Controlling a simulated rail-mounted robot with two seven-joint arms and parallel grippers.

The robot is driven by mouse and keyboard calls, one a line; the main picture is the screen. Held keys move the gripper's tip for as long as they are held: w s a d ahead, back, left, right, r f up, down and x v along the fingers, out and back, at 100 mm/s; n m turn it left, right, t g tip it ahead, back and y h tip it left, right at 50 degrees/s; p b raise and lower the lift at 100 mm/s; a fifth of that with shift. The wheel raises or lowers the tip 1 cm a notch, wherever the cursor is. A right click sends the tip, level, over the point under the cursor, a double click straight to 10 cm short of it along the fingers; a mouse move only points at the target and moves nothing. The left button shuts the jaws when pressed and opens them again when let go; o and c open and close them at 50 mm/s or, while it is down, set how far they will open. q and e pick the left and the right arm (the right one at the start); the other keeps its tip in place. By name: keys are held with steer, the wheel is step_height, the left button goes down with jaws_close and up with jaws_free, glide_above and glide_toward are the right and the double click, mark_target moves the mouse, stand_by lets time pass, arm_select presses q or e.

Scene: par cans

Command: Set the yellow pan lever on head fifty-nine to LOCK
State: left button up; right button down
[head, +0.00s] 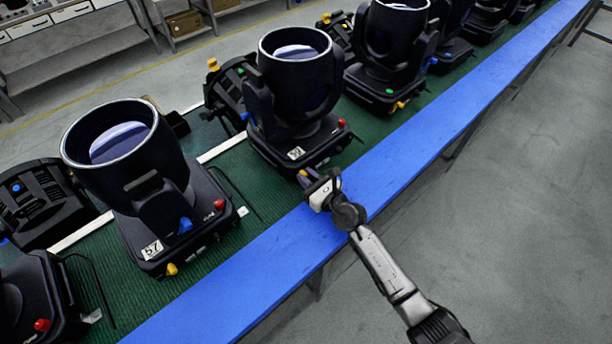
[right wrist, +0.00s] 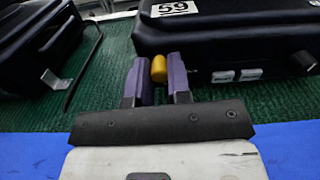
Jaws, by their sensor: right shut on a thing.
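Head fifty-nine (head: 297,90) is a black moving-head light with a white number label at its base. Its label "59" (right wrist: 174,8) also shows at the top of the right wrist view. My right gripper (head: 307,179) is at the front edge of that base, above the blue strip's far side. In the right wrist view its purple fingers (right wrist: 159,78) are closed on the yellow pan lever (right wrist: 159,68), whose rounded tip shows between them. The lever's LOCK marking cannot be read. My left gripper is in neither view.
Head fifty-seven (head: 128,165) stands to the left, with its own yellow lever (head: 172,269). Another light (head: 392,45) stands to the right in the row. A blue strip (head: 410,150) borders the green mat in front. Grey floor (head: 510,220) is clear at right.

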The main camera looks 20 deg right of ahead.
steer(key=m+p, duration=0.1)
steer(key=m, duration=0.1)
steer(key=d+m+p, duration=0.1)
steer(key=m, duration=0.1)
steer(key=shift+w+d+r, duration=0.1)
steer(key=shift+w+r, duration=0.1)
steer(key=m, duration=0.1)
steer(key=m+p, duration=0.1)
steer(key=m, duration=0.1)
steer(key=shift+w+d, duration=0.15)
steer(key=shift+d, duration=0.15)
steer(key=shift+w+d+f+m+p, duration=0.1)
steer(key=shift+d+f+m+p, duration=0.1)
steer(key=shift+m, duration=0.55)
steer(key=shift+d+f+m+p, duration=0.1)
steer(key=shift+d+m, duration=0.1)
steer(key=shift+m, duration=0.55)
steer(key=c, duration=1.1)
jaws_free()
steer(key=shift+o, duration=0.2)
